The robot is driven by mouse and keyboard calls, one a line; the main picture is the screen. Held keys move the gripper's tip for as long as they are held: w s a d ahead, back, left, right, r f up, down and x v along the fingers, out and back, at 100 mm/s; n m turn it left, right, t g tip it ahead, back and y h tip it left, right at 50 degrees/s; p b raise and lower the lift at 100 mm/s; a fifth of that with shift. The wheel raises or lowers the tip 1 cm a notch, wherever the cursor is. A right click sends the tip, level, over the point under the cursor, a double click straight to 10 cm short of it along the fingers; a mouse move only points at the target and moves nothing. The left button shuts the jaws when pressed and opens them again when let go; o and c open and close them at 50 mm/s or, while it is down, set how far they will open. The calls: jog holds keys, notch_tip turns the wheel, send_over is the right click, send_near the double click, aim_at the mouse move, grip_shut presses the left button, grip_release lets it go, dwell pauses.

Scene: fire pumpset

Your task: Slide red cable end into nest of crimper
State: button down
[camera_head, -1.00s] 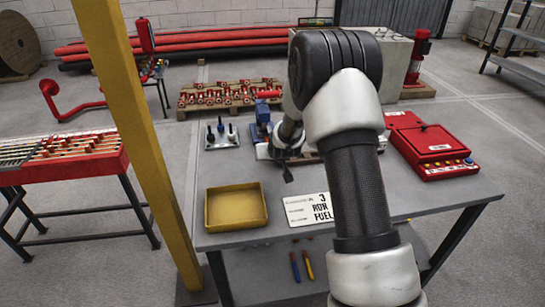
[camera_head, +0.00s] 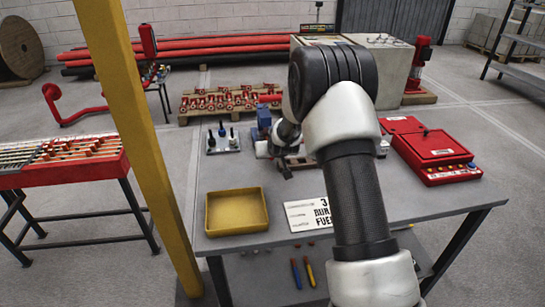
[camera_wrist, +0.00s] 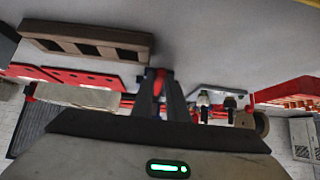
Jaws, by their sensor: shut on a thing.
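My gripper (camera_head: 286,172) hangs over the rear part of the workbench, its dark fingers small in the head view. In the wrist view my gripper (camera_wrist: 160,82) is closed around a small red piece, the red cable end (camera_wrist: 160,73), which shows at the fingertips. The rest of the cable cannot be made out. A blue device (camera_head: 264,118), which may be the crimper, stands just behind and left of my gripper in the head view. My wrist partly covers it. Its nest cannot be seen, and I cannot tell how far the cable end is from it.
A small plate with bottles (camera_head: 222,139) stands left of my gripper. A yellow tray (camera_head: 237,211) and a white sign (camera_head: 304,214) lie nearer. A red case (camera_head: 440,155) is at the right. A slotted brown block (camera_wrist: 85,40) shows in the wrist view. A yellow post (camera_head: 135,130) rises at left.

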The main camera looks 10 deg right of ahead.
jog(key=shift+w+b, duration=0.4)
jog(key=shift+w, duration=0.75)
jog(key=c, duration=1.7)
grip_release()
jog(key=shift+o, duration=0.2)
jog(key=p+v, duration=0.1)
jog(key=v, duration=1.6)
jog(key=shift+s+p, duration=0.2)
jog(key=shift+p, duration=0.1)
jog(key=shift+r, duration=0.1)
